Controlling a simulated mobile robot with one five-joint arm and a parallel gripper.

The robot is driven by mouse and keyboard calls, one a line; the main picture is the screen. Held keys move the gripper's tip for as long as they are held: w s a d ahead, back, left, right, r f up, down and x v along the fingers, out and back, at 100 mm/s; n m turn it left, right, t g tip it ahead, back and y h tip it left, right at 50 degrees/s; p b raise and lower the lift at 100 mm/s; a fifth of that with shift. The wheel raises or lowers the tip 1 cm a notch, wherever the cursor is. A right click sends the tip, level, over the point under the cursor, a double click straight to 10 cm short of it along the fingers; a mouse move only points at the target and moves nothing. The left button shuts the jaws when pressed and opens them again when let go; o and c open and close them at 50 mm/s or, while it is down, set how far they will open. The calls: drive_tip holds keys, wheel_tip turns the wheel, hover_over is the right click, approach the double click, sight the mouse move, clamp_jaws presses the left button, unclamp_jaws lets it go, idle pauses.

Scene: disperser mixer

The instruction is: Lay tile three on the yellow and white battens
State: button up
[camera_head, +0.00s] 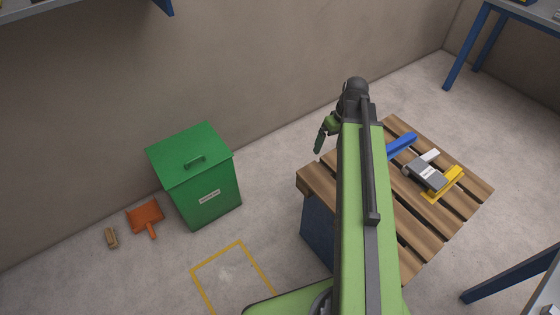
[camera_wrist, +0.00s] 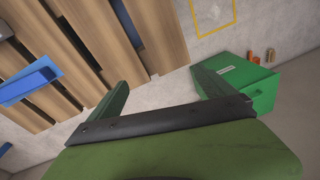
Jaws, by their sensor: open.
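A dark grey tile (camera_head: 432,178) with a small white label lies on the slatted wooden table in the head view. The label is too small to read. The white batten (camera_head: 431,155) shows at its far end and the yellow batten (camera_head: 450,183) at its near right end; the tile appears to lie across both. A blue batten (camera_head: 402,145) lies further back, and its end shows in the wrist view (camera_wrist: 28,85). My gripper (camera_head: 322,138) is off the table's left side, apart from the tile. Its fingers (camera_wrist: 161,80) are spread and empty in the wrist view.
The table (camera_head: 412,240) has gaps between its slats; my arm hides part of it. A green lidded bin (camera_head: 205,196) stands by the wall. A yellow floor outline (camera_head: 217,257) is empty.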

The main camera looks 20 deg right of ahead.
drive_tip(key=s+a+m+g+h, duration=0.1)
drive_tip(key=a, duration=2.1)
drive_tip(key=shift+a+h, duration=0.3)
drive_tip(key=shift+s+f, duration=0.1)
